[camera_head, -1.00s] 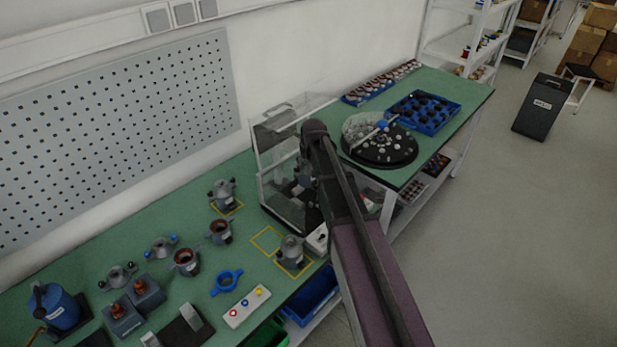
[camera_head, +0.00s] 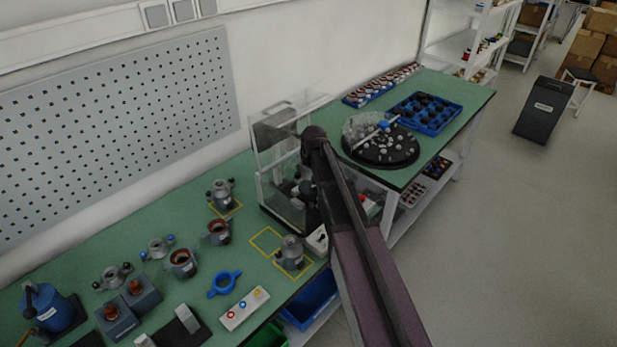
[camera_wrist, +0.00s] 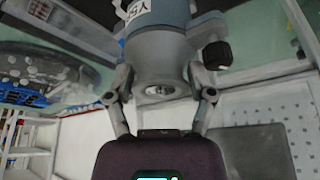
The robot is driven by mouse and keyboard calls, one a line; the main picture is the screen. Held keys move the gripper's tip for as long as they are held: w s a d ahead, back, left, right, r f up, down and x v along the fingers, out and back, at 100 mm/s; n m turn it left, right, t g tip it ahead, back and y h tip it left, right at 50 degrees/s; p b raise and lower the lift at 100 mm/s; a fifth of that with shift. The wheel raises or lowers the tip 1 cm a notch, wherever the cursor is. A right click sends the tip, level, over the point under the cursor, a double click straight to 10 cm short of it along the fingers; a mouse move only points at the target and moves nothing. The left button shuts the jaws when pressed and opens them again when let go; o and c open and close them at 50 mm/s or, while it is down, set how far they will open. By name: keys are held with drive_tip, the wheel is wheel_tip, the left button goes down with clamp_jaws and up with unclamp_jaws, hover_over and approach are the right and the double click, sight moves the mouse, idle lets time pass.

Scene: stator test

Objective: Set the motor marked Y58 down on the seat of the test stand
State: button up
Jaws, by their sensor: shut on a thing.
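A grey motor (camera_wrist: 160,62) with a white label hangs in my gripper (camera_wrist: 160,96), between the two fingers. The label reads like Y58 and is partly cut off at the top of the wrist view. A dark knob sticks out at the motor's right side. The test stand (camera_head: 263,193) is a clear-walled enclosure on a dark base in the head view. My arm covers its right part. The held motor shows only dimly through the stand's clear wall, beside my arm. The seat is hidden, so I cannot tell whether the motor touches it.
Other motors stand on the green bench, one (camera_head: 291,252) in a yellow square in front of the stand and another (camera_head: 221,193) to its left. An empty yellow square (camera_head: 266,240) lies between. A round black turntable (camera_head: 381,151) and blue tray (camera_head: 426,113) stand beyond the stand.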

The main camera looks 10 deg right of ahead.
sight(308, 173)
drive_tip(key=shift+f+b, duration=1.5)
drive_tip(key=shift+f, duration=0.1)
drive_tip(key=shift+w+a+f, duration=0.1)
drive_tip(key=shift+w+f, duration=0.1)
drive_tip(key=o, duration=1.3)
drive_tip(key=shift+s+r, duration=0.1)
drive_tip(key=shift+r, duration=0.05)
drive_tip(key=p+v, duration=1)
drive_tip(key=v, duration=0.1)
drive_tip(key=shift+s+r+p, duration=0.1)
drive_tip(key=shift+r+p, duration=0.25)
drive_tip(key=shift+r, duration=0.05)
